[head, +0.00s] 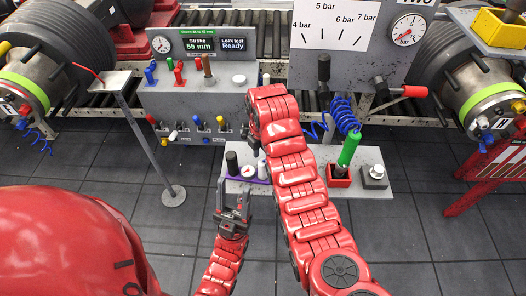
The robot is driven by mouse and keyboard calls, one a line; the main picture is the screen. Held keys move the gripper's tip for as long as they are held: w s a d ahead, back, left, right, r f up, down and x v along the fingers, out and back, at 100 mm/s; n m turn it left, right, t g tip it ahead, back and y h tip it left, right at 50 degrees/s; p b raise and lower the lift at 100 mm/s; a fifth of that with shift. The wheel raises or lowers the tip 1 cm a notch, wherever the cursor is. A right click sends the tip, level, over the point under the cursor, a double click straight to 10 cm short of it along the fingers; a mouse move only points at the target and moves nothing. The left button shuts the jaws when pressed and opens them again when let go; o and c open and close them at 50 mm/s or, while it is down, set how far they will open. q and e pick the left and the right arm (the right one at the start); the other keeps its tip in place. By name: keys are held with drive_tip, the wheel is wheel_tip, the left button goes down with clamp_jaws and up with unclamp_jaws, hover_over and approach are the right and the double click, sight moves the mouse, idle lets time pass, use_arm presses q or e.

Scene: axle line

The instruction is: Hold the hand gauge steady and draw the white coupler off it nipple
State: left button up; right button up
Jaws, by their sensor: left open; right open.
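The hand gauge (247,171), with a small white round face, stands at the left end of the grey shelf. A pale cylinder (262,169), which looks like the white coupler, is just right of it; whether the two are joined is too small to tell. My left gripper (233,190) is open and empty, its fingers pointing up the picture just below and left of the gauge. My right gripper (254,148) points down above the gauge and pale cylinder. It is open, but its fingers are partly hidden by the red arm.
A green handle (349,149) in a red holder and a grey block (375,177) sit on the shelf's right. A panel (196,105) with levers stands behind. A thin post stand (173,195) is at left.

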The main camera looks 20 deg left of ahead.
sight(263, 168)
wheel_tip(263, 168, down, 4)
drive_tip(key=shift+s+r+p, duration=0.1)
drive_tip(key=shift+p, duration=0.85)
drive_tip(key=shift+f, duration=0.8)
